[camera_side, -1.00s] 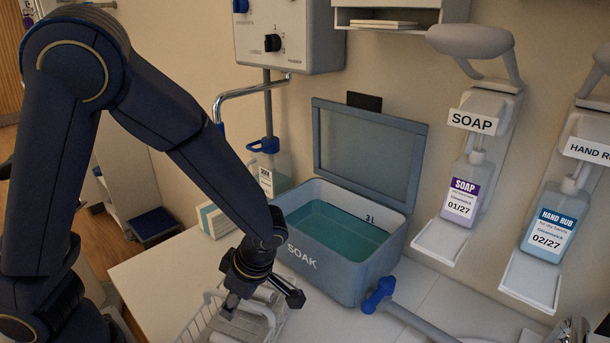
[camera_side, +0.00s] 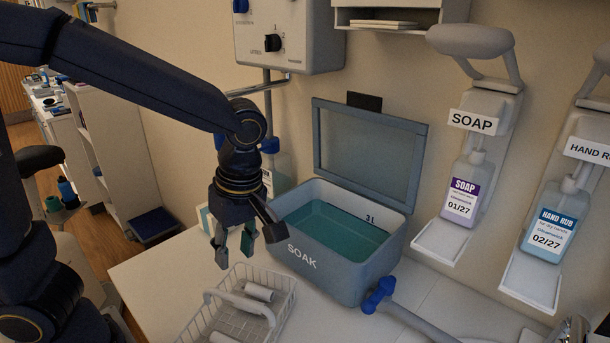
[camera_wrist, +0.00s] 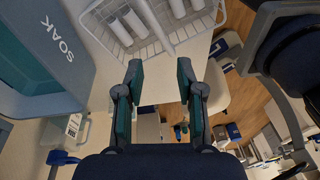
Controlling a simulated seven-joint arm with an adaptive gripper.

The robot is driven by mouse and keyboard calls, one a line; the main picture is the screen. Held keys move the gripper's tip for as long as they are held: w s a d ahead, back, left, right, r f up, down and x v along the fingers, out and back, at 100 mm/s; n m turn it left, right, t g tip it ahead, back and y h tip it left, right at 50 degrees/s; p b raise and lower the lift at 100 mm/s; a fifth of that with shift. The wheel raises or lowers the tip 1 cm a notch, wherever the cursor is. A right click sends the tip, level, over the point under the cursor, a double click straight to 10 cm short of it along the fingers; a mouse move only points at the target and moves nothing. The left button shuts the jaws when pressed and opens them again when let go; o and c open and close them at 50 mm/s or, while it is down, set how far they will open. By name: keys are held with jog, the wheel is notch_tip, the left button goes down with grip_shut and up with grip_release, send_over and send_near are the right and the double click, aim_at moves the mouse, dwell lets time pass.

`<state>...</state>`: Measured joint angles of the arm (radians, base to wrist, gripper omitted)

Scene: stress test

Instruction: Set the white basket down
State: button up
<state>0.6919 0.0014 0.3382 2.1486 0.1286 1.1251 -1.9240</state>
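The white wire basket (camera_side: 232,312) stands upright on the white counter at the bottom of the side view, in front of the soak box. It holds several pale cylinders (camera_side: 258,291), and its handle arches across it. In the wrist view the basket (camera_wrist: 150,47) shows at the top. My gripper (camera_side: 233,251) is above the basket, apart from it, pointing down. Its two fingers are spread with nothing between them, as the wrist view also shows (camera_wrist: 158,85).
The blue-grey SOAK box (camera_side: 345,280) stands behind and right of the basket, its lid (camera_side: 367,150) raised and green-blue liquid inside. A blue-ended grey handle (camera_side: 378,296) lies to its right. Soap (camera_side: 463,190) and hand rub (camera_side: 547,235) dispensers hang on the wall. Counter left of the basket is clear.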

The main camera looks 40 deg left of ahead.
jog(key=s+a+r+m+t+h, duration=0.1)
jog(key=s+a+r+m+t, duration=0.4)
jog(key=m, duration=1.2)
jog(key=shift+s+a+r+t+h, duration=0.4)
jog(key=shift+a+r+t, duration=0.4)
jog(key=shift+a+r, duration=0.15)
